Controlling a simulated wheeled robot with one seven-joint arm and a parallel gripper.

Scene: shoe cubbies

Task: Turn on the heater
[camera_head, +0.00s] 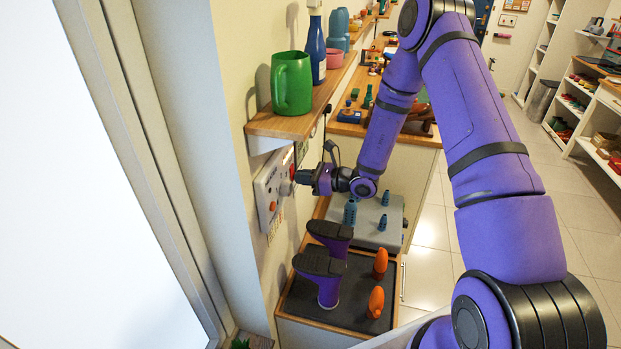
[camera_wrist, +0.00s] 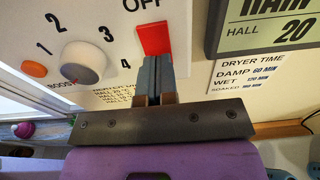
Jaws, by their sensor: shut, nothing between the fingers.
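The white heater control panel (camera_head: 266,190) is on the wall at the left, below the wooden shelf. In the wrist view the panel (camera_wrist: 105,20) shows a white round knob (camera_wrist: 84,62), an orange button (camera_wrist: 34,69), the numbers 1 to 4 and the word OFF. A red rectangular switch piece (camera_wrist: 154,38) sits just below OFF. My gripper (camera_head: 299,177) is at the panel; its shut, empty fingertips (camera_wrist: 158,60) are right at the lower edge of the red piece. I cannot tell whether they touch it.
A shelf (camera_head: 295,122) with a green mug (camera_head: 291,83) and a blue bottle (camera_head: 316,50) juts out above the panel. A dark tray (camera_head: 338,300) with purple boots (camera_head: 328,265) and orange pieces (camera_head: 376,301) lies below. A HALL 20 sign (camera_wrist: 265,35) is right of the red piece.

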